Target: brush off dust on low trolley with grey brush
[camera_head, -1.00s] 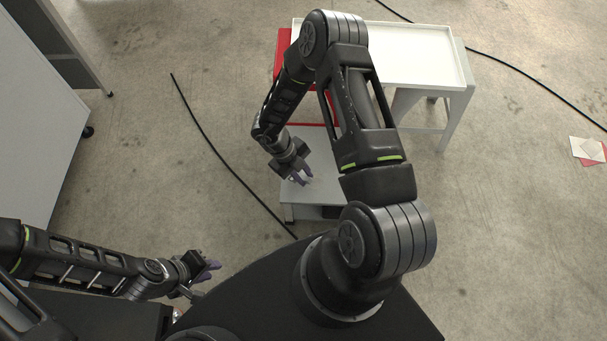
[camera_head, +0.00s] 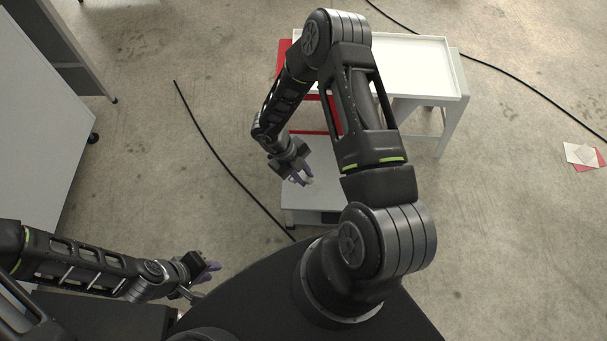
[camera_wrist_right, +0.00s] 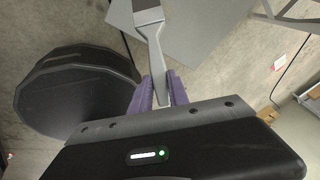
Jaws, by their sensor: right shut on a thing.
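The low trolley (camera_head: 303,201), with a pale grey top, stands in front of my body in the head view, partly hidden by my right arm. A grey flat surface, probably its top, also shows in the right wrist view (camera_wrist_right: 205,28). My right gripper (camera_head: 302,176) is over the trolley top. In the right wrist view its purple fingers are shut on the handle of the grey brush (camera_wrist_right: 155,48), whose dark head is at the top edge. I cannot tell whether the brush touches the trolley. I cannot make out dust. My left gripper (camera_head: 208,270) is off to the left, with nothing visible in it.
A white tray-topped table (camera_head: 425,65) stands behind the trolley, with a red part (camera_head: 283,62) at its left. A black cable (camera_head: 213,151) lies on the floor to the left. A grey cabinet (camera_head: 35,120) is at far left. Floor to the right is mostly clear.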

